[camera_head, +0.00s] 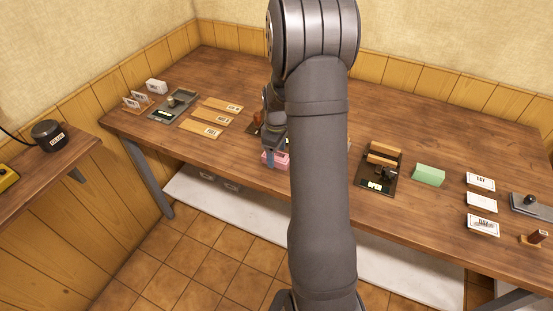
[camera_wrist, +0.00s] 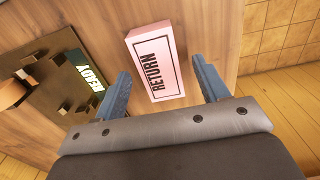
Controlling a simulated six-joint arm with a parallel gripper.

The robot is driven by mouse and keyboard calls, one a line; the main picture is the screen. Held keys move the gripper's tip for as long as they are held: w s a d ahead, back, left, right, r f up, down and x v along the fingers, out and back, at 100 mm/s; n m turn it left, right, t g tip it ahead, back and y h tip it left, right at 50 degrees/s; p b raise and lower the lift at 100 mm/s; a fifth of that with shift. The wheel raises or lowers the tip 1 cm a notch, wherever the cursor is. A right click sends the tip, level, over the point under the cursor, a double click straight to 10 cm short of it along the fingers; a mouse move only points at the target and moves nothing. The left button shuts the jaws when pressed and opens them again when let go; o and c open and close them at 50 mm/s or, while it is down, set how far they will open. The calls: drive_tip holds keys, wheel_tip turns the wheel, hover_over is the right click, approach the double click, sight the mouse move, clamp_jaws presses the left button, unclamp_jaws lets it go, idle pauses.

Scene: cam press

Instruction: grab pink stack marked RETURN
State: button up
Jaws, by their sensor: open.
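The pink stack (camera_wrist: 158,62) shows in the wrist view as a pink block with RETURN in dark letters inside a dark frame. It lies on the wooden table near the front edge. My gripper (camera_wrist: 162,85) is open, with one blue finger on each side of the stack's near end. I see no finger touching it, and the height above it is hard to judge. In the head view the pink stack (camera_head: 281,158) is partly hidden by my gripper (camera_head: 270,157) and arm.
A dark plate labelled READY (camera_wrist: 75,85) lies left of the stack in the wrist view. In the head view, wooden strips (camera_head: 212,118) lie to the left. A dark press (camera_head: 380,172), a green block (camera_head: 428,174) and white cards (camera_head: 481,203) are to the right.

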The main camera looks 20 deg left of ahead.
drive_tip(key=shift+f, duration=0.85)
drive_tip(key=shift+c, duration=0.5)
drive_tip(key=c, duration=1)
